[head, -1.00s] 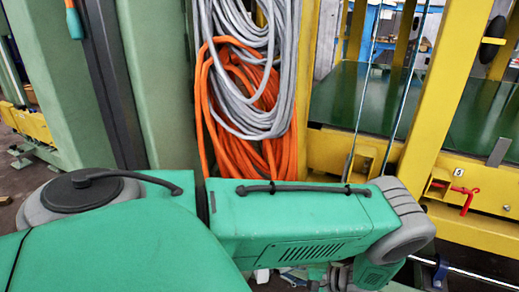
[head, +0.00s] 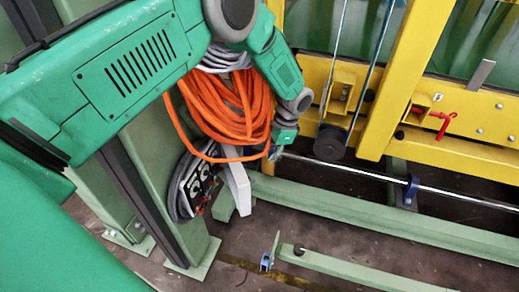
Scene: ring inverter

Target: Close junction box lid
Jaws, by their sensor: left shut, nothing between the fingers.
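My left arm reaches over from the left and bends down. My left gripper (head: 275,153) points down just above and right of the lid, apart from it, as far as I can tell. It is small in the picture and looks shut and empty. My right gripper is not in view.
A bundle of orange cable (head: 228,115) hangs over the box's upper part, with grey cable (head: 222,60) behind my arm. A yellow frame (head: 397,85) with a metal rod stands at right. Green rails (head: 350,205) run along the floor. The floor below the lid is fairly open.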

